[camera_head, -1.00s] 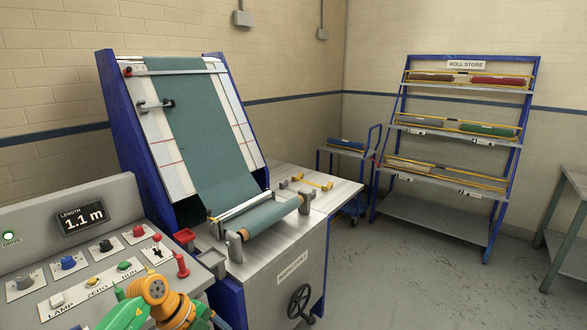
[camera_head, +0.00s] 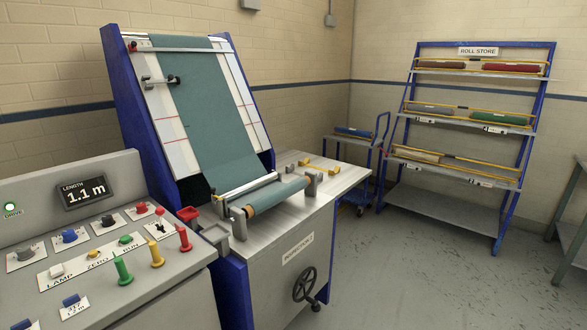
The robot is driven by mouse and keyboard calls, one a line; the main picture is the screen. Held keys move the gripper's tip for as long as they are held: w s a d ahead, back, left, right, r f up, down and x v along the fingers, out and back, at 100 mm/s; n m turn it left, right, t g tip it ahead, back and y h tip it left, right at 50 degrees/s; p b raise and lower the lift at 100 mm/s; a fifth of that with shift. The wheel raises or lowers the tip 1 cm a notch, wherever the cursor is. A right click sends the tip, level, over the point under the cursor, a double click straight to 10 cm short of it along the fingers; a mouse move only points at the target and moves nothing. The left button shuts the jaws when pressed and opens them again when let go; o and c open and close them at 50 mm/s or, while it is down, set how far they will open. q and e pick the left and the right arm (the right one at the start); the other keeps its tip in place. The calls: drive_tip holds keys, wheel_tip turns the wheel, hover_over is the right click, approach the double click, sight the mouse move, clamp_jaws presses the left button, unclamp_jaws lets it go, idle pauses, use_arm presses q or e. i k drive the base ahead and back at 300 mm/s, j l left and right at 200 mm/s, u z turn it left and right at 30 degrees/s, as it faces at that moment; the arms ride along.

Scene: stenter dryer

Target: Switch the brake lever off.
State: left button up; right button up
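No lever in view carries a brake label that I can read. A small black toggle lever (camera_head: 160,228) stands on a white plate at the right end of the control panel (camera_head: 95,263). Its label is too small to read. Neither of my grippers is in view.
The inspection machine (camera_head: 290,235) stands right of the panel, with a roll (camera_head: 277,195) and a black handwheel (camera_head: 305,285). A length display (camera_head: 84,192) reads 1.1 m. A roll store rack (camera_head: 455,215) stands at the back right. Grey floor (camera_head: 430,280) lies clear between.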

sight(160, 211)
drive_tip(key=k+j, duration=0.1)
drive_tip(key=j, duration=1.85)
